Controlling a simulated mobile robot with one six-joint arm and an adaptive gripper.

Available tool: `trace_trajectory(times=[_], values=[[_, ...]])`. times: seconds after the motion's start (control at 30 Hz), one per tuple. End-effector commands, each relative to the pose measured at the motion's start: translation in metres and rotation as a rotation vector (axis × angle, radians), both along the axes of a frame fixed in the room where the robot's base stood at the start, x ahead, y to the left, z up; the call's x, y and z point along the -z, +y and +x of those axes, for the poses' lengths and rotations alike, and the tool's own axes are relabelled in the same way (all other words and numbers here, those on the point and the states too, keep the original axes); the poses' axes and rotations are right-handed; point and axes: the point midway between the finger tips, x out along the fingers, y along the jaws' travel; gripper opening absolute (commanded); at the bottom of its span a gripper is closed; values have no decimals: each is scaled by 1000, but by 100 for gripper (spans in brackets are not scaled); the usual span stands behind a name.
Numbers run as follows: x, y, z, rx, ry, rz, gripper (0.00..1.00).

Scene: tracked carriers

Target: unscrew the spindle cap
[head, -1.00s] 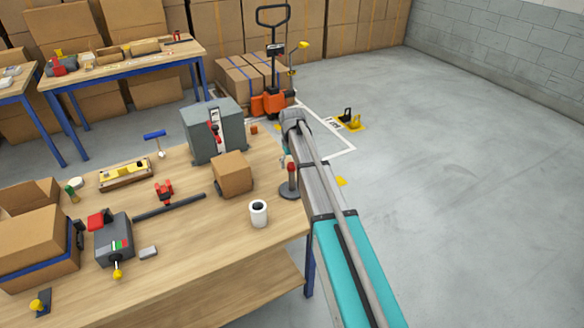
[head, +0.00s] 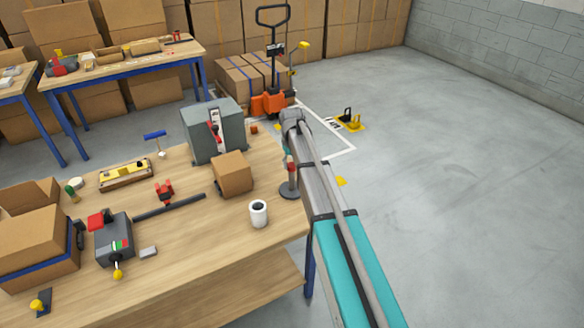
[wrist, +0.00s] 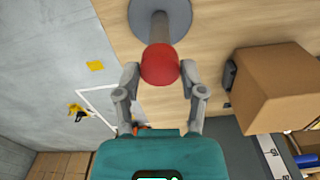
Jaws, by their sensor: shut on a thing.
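The spindle stands upright near the right edge of the workbench, on a round grey base (head: 289,193) that also shows at the top of the wrist view (wrist: 135,22). Its red cap (wrist: 160,65) sits on top of the grey post (wrist: 159,28). My gripper (wrist: 160,72) is shut on the red cap, with one finger on each side. In the head view the cap (head: 291,167) is small and partly covered by my arm and gripper. I cannot tell how far the cap is turned on its thread.
A cardboard box (head: 232,174) stands left of the spindle, with a grey machine (head: 214,130) behind it. A white cup (head: 258,214) is in front. The bench (head: 200,240) ends just right of the spindle, with open floor (head: 460,180) beyond.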

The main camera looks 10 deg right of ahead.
Motion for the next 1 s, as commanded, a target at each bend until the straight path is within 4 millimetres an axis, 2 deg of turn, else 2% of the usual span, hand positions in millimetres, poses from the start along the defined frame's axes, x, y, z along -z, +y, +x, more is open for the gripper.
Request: trace_trajectory(times=[0.03,0.1,0.5,1.0], values=[[0,0,0,0,0,0,12],[0,0,0,0,0,0,0],[0,0,0,-37,0,0,0],[0,0,0,-411,-1,0,0]])
